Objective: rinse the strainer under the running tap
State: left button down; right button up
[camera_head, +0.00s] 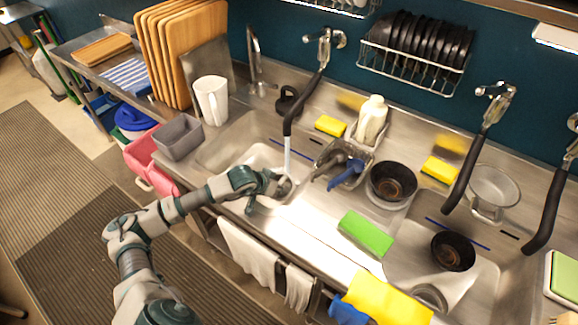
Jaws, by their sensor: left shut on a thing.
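My left gripper (277,186) reaches over the left sink basin (222,150) and is shut on a small round metal thing, which looks like the strainer (286,187). Its details are small and partly hidden by the fingers. The tap (287,126) has a black hose-like spout hanging above the gripper. A pale stream of water (287,155) runs from it straight down to the strainer. My right gripper is not in view.
A metal container with dark and blue-handled tools (347,172) stands just right of the stream, beside a dark pan (390,183). A green sponge (366,233) lies on the counter.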

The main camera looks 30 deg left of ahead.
pick_arm(q)
jog(key=shift+a+f, duration=0.3)
jog(key=shift+a, duration=0.15)
jog(key=shift+s+d+r+p, duration=0.1)
jog(key=shift+s+r+p, duration=0.1)
jog(key=shift+r, duration=0.15)
jog(key=shift+s+r+p, duration=0.1)
jog(key=shift+r+p, duration=0.1)
jog(key=shift+r, duration=0.15)
jog(key=s+r, duration=0.1)
jog(key=s+r+p, duration=0.1)
jog(key=r, duration=0.1)
jog(key=shift+s+d+r, duration=0.1)
jog(key=shift+d, duration=0.1)
jog(key=shift+s+d+r, duration=0.25)
jog(key=shift+d+r, duration=0.1)
jog(key=shift+d, duration=0.1)
jog(key=shift+a+f, duration=0.1)
jog(key=shift+a, duration=0.2)
